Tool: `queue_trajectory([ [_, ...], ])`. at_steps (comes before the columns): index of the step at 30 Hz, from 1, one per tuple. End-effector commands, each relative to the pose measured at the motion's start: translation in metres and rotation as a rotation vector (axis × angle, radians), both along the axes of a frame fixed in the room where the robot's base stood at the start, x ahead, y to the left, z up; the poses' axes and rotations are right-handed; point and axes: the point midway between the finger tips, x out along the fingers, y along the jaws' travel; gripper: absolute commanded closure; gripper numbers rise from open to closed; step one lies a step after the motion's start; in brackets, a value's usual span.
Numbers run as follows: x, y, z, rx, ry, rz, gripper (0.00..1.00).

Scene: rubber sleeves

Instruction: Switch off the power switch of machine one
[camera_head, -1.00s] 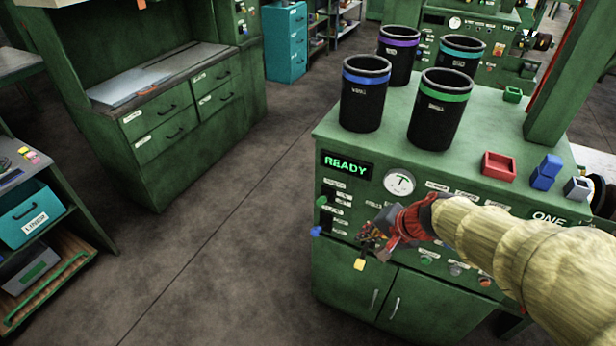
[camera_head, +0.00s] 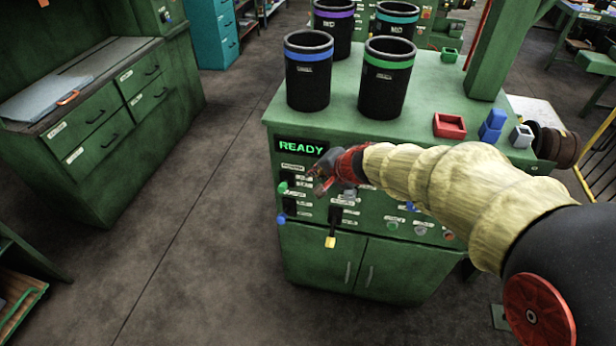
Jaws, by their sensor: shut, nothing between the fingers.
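The green machine (camera_head: 300,245) stands in the middle, with a lit READY display (camera_head: 301,147) on its front panel. At the panel's left are a green-tipped lever (camera_head: 283,187), a blue-tipped lever (camera_head: 281,219) and a yellow-tipped lever (camera_head: 330,242) hanging down. The small labels are too blurred to tell which one is the power switch. My gripper (camera_head: 318,184) is shut and empty, in front of the upper left panel, just right of the green-tipped lever. I cannot tell whether it touches anything. My arm hides the upper middle and right of the panel.
Several black bins with coloured bands, such as the blue-banded one (camera_head: 308,75), stand on the machine top. A green drawer bench (camera_head: 110,120) stands at left. The floor (camera_head: 200,230) between is clear.

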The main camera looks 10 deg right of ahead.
Motion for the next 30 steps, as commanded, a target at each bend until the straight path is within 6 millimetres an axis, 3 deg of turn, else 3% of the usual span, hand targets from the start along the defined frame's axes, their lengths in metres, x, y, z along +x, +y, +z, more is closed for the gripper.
queue_trajectory([
  [13,0.054,0.026,-0.065,0.000,0.003,0.001,1.00],
  [21,0.054,0.051,-0.085,0.000,0.002,0.001,1.00],
  [30,0.055,0.056,-0.088,-0.001,0.001,0.000,1.00],
])
